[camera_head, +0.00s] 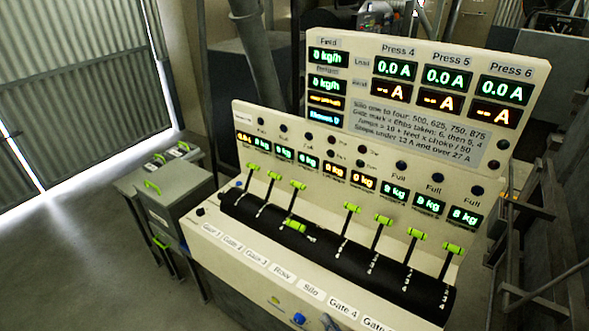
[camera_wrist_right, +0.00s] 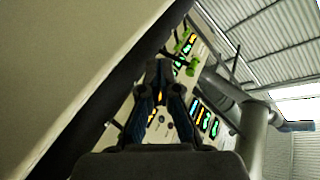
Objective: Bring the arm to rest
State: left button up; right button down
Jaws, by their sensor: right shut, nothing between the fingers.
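My right gripper (camera_wrist_right: 158,72) shows in the right wrist view, its dark fingers together and empty. I cannot make it out in the head view. Behind it in the wrist view is part of the console, with lit displays (camera_wrist_right: 205,120) and green-tipped levers (camera_wrist_right: 192,67). How far the fingers are from the levers is hard to tell. In the head view the cream console (camera_head: 240,235) has a row of green-handled levers on a black curved strip (camera_head: 375,265). Most levers stand up; one (camera_head: 294,224) lies low against the strip. My left gripper is in neither view.
A raised display board (camera_head: 430,100) stands at the console's back. A grey box with a green handle (camera_head: 175,195) stands left of the console. Dark metal framework (camera_head: 545,215) is close on the right. Open floor (camera_head: 70,245) lies at the left, before a corrugated door (camera_head: 75,80).

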jog(key=s+d+f+n+g+h, duration=0.2)
jog(key=s+d+f+g, duration=0.15)
jog(key=s, duration=0.35)
jog(key=s+d+f+n+g+h, duration=0.2)
jog(key=s+d+g+h, duration=0.15)
jog(key=s, duration=0.45)
jog(key=s+d+f+n+g+h, duration=0.1)
jog(key=s+d+f+g, duration=0.25)
jog(key=s, duration=0.35)
jog(key=s+f+g, duration=0.1)
jog(key=s+f, duration=0.1)
jog(key=f, duration=1.2)
jog(key=s+f+g, duration=0.1)
jog(key=s+f, duration=0.1)
jog(key=f, duration=1.3)
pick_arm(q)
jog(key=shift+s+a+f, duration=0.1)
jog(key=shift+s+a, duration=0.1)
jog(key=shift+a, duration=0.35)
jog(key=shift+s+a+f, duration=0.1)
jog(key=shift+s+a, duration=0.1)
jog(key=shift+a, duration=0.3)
pick_arm(e)
jog(key=s+d+f+n, duration=0.1)
jog(key=s+d+f, duration=0.1)
jog(key=s+f, duration=1.1)
jog(key=s, duration=0.3)
jog(key=shift+s+d+h, duration=0.25)
jog(key=shift+d+h, duration=0.1)
